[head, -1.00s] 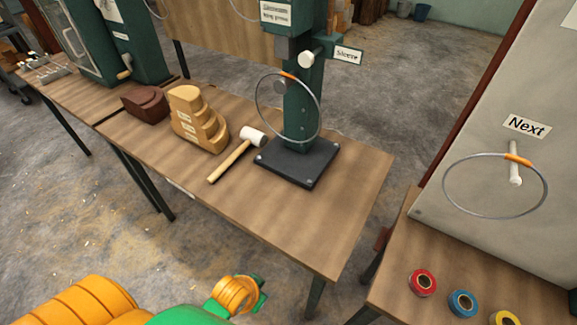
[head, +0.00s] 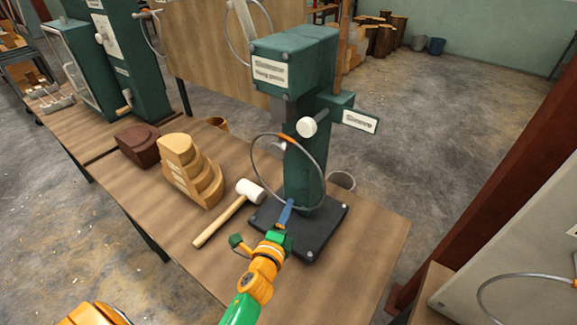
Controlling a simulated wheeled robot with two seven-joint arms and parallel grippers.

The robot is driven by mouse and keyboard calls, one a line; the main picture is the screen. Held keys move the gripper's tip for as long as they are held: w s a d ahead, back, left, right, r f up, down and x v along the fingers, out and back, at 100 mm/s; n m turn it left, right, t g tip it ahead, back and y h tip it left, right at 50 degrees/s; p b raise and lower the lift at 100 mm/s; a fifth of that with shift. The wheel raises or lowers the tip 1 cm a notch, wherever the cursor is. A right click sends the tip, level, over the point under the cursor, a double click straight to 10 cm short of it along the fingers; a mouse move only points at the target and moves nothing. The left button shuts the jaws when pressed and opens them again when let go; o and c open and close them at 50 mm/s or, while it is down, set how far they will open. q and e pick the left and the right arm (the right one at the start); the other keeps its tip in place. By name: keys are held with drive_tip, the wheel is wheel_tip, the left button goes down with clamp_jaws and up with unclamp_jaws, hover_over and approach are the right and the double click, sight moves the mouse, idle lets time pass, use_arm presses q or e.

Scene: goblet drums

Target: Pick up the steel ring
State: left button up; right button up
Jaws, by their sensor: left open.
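The steel ring (head: 326,166) is a thin grey hoop with an orange band at its top. It stands upright in front of the green press (head: 302,175), near the white knob marked "Sleeve". My left gripper (head: 286,210) is open. Its blue fingers point up and overlap the ring's bottom rim in the head view; I cannot tell whether they touch it. My right gripper is not in view.
A white-headed mallet (head: 222,218), a stepped wooden block (head: 190,170) and a brown block (head: 138,145) lie left of the press on the workbench (head: 345,280). Another hoop (head: 530,275) hangs at the right edge. The bench's front right is clear.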

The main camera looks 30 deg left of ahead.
use_arm(q)
drive_tip(key=shift+b+x, duration=0.35)
drive_tip(key=shift+x, duration=0.55)
drive_tip(key=shift+w+a+f, duration=0.2)
drive_tip(key=shift+w+f, duration=0.05)
drive_tip(key=shift+w, duration=0.25)
drive_tip(key=shift+w+a+f, duration=0.15)
drive_tip(key=shift+w+f, duration=0.05)
drive_tip(key=shift+w, duration=0.35)
drive_tip(key=shift+w+f, duration=0.15)
drive_tip(key=shift+s+r, duration=0.25)
drive_tip(key=shift+s, duration=0.05)
clamp_jaws()
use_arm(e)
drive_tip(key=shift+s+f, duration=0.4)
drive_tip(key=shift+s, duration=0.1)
use_arm(q)
drive_tip(key=shift+w, duration=0.1)
